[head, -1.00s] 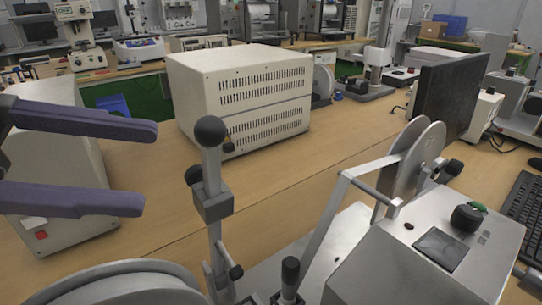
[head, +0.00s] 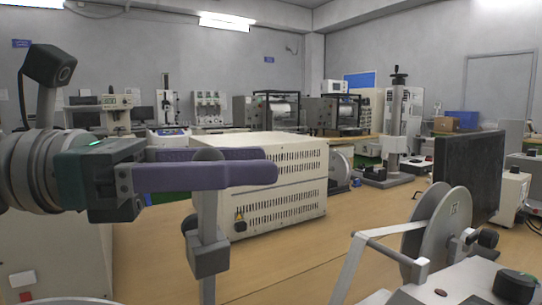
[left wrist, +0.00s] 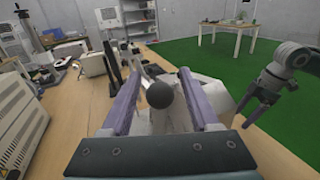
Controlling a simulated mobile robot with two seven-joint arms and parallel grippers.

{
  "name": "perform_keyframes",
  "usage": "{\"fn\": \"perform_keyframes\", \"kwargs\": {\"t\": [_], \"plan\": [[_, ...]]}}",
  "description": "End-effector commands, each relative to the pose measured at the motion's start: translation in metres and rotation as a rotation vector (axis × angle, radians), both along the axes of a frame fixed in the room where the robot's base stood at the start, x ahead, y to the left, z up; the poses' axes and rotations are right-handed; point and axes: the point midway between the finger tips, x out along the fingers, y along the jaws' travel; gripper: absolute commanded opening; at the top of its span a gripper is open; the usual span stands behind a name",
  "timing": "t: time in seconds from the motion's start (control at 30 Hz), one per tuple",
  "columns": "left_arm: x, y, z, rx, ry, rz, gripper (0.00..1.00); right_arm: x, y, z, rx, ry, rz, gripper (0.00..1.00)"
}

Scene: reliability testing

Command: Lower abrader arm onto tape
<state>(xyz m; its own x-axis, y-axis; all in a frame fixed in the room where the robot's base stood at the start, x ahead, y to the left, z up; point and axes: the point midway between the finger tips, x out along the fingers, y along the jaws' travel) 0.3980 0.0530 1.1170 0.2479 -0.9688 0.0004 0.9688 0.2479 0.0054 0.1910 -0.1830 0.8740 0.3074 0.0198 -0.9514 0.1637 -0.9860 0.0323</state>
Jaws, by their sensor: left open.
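The abrader arm (head: 208,250) is a grey upright post with a clamp block, raised in the head view. Its dark ball knob (left wrist: 160,94) shows between my fingers in the left wrist view. In the head view the purple fingers hide most of the knob. My left gripper (head: 274,168) is open, one finger on each side of the knob; I cannot tell whether they touch it. The left gripper also shows in the left wrist view (left wrist: 162,74). A grey arm, likely my right one (left wrist: 272,84), hangs at the right there; its finger state is unclear. I cannot make out the tape.
A beige vented box (head: 285,190) stands behind the post. A metal disc (head: 436,232) on the tester and a black monitor (head: 468,178) are to the right. Bare wooden bench (head: 150,255) lies in front of the beige box.

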Motion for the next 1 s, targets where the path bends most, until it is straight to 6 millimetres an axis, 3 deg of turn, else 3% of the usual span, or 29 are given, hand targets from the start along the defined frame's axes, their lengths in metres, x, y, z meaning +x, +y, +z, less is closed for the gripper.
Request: {"fn": "perform_keyframes", "kwargs": {"t": [0.13,0.4,0.9,1.0], "plan": [[0.0025,-0.0106,0.0002,0.000,-0.001,0.000,0.61,-0.0002,0.0003,0.0013,0.001,0.000,-0.001,0.69],[0.0029,-0.0120,-0.0006,0.001,-0.001,0.000,0.61,-0.0003,0.0004,0.0011,0.001,0.000,0.000,0.69],[0.0028,-0.0116,-0.0006,0.001,-0.001,0.000,0.05,-0.0007,-0.0002,0.0009,-0.001,0.002,0.002,0.69],[0.0028,-0.0116,-0.0006,0.001,-0.001,0.000,0.00,-0.0007,-0.0007,0.0008,-0.003,0.002,0.002,0.69]]}}
